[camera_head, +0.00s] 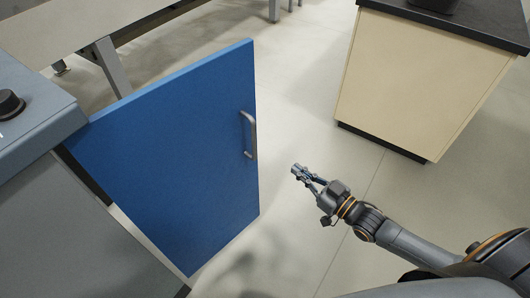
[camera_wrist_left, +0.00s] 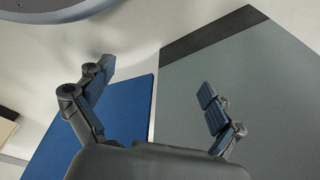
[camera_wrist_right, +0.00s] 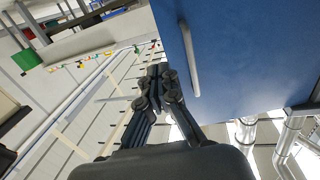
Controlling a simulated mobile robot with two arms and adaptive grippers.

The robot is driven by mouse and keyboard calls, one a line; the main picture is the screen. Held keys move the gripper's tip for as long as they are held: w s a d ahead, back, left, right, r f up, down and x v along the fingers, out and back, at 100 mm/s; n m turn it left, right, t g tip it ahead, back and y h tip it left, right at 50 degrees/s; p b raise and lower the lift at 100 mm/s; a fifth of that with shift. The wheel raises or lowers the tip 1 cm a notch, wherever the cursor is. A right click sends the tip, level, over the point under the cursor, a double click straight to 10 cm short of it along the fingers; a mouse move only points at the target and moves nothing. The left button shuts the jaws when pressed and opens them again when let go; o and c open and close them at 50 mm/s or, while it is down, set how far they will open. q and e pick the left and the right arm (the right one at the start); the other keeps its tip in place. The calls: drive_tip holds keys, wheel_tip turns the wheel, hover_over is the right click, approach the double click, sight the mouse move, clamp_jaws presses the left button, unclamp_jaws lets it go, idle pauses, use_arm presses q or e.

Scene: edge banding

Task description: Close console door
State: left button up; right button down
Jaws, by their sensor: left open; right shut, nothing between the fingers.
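The blue console door (camera_head: 175,150) stands wide open in the head view, swung out from the grey console (camera_head: 75,225) at the left. Its grey bar handle (camera_head: 249,135) is near the free edge. My right gripper (camera_head: 297,171) is shut and empty, to the right of the handle and apart from it. In the right wrist view, the door (camera_wrist_right: 240,50) and handle (camera_wrist_right: 190,60) lie just beyond the right fingers (camera_wrist_right: 155,72). My left gripper (camera_wrist_left: 155,90) is open and empty in the left wrist view, with the blue door (camera_wrist_left: 110,130) and a grey panel (camera_wrist_left: 235,85) beyond it.
A cream cabinet (camera_head: 415,80) with a black top stands at the upper right. A bench with a metal leg (camera_head: 112,65) is behind the door. Bare floor (camera_head: 310,110) lies between the door and the cabinet. A black knob (camera_head: 10,103) sits on the console top.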

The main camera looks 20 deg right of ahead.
use_arm(q)
wheel_tip(320, 180, up, 7)
drive_tip(key=w+b, duration=0.2)
drive_tip(key=shift+w+r, duration=0.15)
use_arm(e)
drive_tip(key=x, duration=1.4)
drive_tip(key=shift+r, duration=0.15)
